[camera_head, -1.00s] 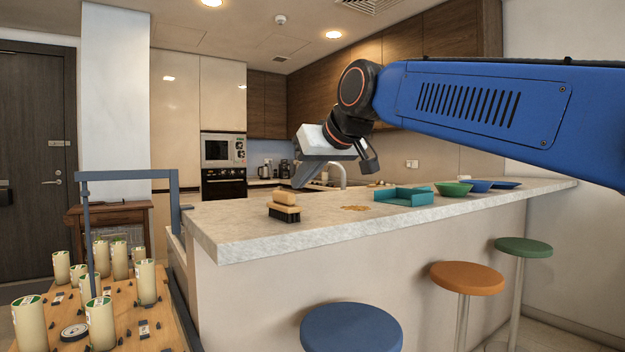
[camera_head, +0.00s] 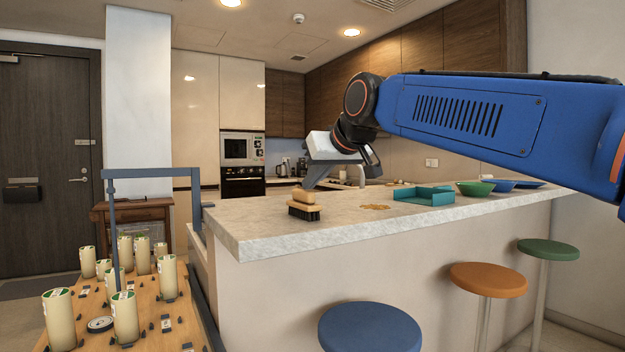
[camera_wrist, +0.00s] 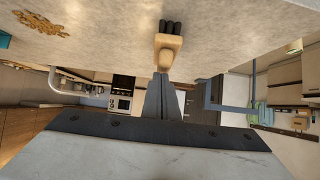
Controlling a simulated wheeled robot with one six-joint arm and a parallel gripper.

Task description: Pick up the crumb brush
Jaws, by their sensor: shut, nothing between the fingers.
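The crumb brush (camera_head: 304,208) has a light wooden handle on top and dark bristles below. It rests on the near left part of the stone counter (camera_head: 390,222). In the wrist view the brush (camera_wrist: 168,44) lies straight beyond the fingertips. My gripper (camera_head: 310,184) is just above and behind the brush in the head view. Its fingers are shut and empty, and they also show in the wrist view (camera_wrist: 164,82). The tips overlap the brush's near edge there; I cannot tell whether they touch it.
Crumbs (camera_head: 375,207) lie right of the brush. A teal tray (camera_head: 424,196) and a green bowl (camera_head: 475,188) stand farther right. A wooden deck (camera_head: 150,315) with several cream cylinders is at the left. Blue (camera_head: 370,328), orange (camera_head: 488,280) and green (camera_head: 548,250) stools stand before the counter.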

